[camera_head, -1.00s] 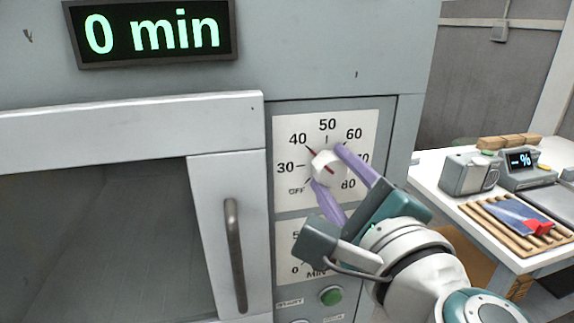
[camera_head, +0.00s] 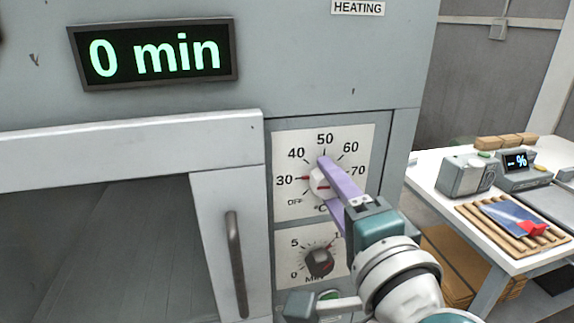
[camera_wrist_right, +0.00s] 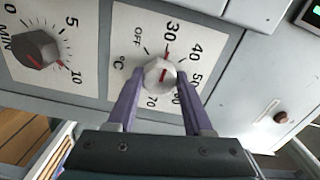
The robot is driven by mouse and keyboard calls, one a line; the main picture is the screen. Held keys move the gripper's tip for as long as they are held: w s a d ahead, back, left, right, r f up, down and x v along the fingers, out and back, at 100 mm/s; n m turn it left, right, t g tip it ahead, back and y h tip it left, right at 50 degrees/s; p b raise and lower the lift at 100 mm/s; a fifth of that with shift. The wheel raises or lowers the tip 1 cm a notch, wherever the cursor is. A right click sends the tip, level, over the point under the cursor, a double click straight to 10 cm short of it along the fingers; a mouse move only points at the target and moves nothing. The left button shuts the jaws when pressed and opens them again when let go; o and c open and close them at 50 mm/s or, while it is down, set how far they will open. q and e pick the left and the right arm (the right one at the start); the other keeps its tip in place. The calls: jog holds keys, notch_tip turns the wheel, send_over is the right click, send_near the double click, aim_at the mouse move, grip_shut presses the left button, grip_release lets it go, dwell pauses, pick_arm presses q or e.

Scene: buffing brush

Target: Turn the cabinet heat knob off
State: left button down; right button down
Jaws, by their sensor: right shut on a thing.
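The white heat knob (camera_head: 318,186) sits on the white temperature dial plate (camera_head: 350,139) of the grey cabinet. Its red pointer points left, at about 30, above the OFF mark. My right gripper (camera_head: 326,182) has its purple fingers on either side of the knob and is shut on it. In the right wrist view the knob (camera_wrist_right: 159,79) is between the fingertips (camera_wrist_right: 160,73), with its red pointer near 30. The gripper covers part of the dial's right side in the head view. My left gripper is not in view.
Below is a dark timer knob (camera_head: 319,262) with a MIN scale, close to my right gripper. The display (camera_head: 155,52) reads 0 min. The cabinet door handle (camera_head: 236,262) is to the left. A white table (camera_head: 440,170) with devices and a wooden rack stands at the right.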

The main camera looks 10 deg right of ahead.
jog(key=shift+n+p, duration=1.5)
jog(key=shift+n, duration=3.4)
jog(key=shift+c, duration=1.5)
grip_release()
jog(key=shift+s, duration=0.1)
